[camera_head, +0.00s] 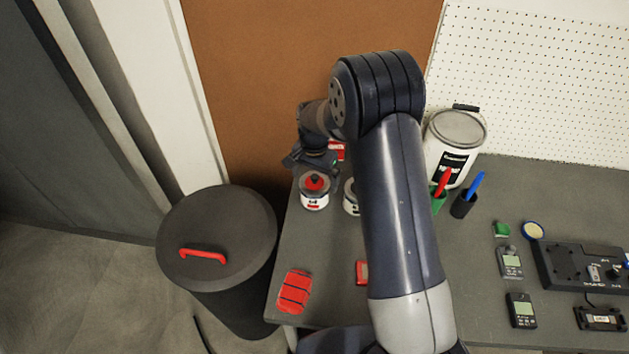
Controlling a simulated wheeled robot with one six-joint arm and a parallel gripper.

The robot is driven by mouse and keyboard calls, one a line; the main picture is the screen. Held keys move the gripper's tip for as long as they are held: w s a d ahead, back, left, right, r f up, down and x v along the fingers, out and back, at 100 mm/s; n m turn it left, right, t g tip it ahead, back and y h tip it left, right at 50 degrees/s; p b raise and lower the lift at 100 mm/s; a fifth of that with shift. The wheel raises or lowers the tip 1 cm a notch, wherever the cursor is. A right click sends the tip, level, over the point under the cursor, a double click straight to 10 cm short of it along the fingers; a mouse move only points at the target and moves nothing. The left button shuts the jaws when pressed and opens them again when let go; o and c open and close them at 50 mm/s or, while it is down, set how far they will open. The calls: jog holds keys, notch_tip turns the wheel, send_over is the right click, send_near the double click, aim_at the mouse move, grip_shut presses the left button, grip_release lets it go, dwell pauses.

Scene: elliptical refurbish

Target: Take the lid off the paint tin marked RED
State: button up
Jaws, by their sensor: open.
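A small paint tin (314,201) with a red and white label stands near the left edge of the workbench. Its lid (315,183) is on it and has a red top with a dark knob. The label's writing is too small to read. My gripper (312,172) is open, just behind and above this tin; I cannot tell whether it touches the lid. A second small tin (350,198) stands to the right, mostly hidden by my arm.
A large white paint can (455,145) and cups holding a red-handled (441,183) and a blue-handled tool (474,187) stand right of my arm. A lidded dark bin (215,225) stands left.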

jog(key=c, duration=0.9)
jog(key=shift+c, duration=0.2)
